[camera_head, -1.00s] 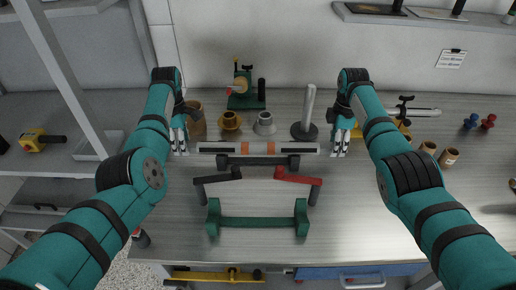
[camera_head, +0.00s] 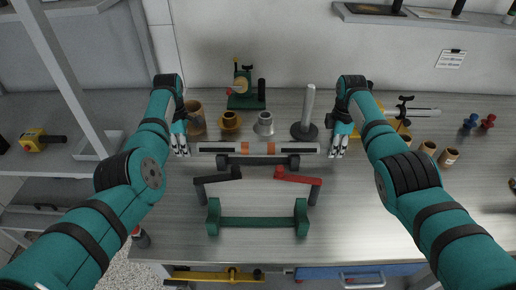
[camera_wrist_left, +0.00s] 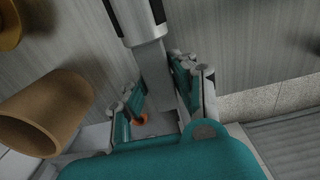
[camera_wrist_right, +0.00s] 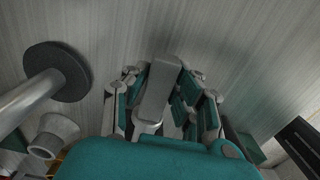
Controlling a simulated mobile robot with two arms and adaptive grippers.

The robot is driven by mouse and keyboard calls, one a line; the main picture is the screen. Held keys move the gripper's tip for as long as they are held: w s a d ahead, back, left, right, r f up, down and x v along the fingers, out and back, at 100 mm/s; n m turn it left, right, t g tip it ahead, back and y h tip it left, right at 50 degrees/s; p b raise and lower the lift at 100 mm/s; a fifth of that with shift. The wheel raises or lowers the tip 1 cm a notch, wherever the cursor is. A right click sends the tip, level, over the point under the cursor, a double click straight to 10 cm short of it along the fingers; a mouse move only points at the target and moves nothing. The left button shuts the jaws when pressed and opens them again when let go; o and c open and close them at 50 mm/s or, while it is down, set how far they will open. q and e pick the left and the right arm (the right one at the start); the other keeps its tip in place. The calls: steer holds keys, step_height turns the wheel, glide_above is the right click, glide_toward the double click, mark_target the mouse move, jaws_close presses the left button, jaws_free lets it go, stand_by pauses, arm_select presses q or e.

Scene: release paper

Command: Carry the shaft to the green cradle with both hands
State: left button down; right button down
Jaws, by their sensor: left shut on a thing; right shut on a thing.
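My left gripper (camera_head: 182,149) is shut on the shaft's left end; the left wrist view shows that end (camera_wrist_left: 156,75) between the fingers. My right gripper (camera_head: 337,149) is shut on the right end, also between the fingers in the right wrist view (camera_wrist_right: 160,85). The empty green cradle (camera_head: 258,222), with two upright ends, stands nearer the table's front edge.

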stand_by(0.3)
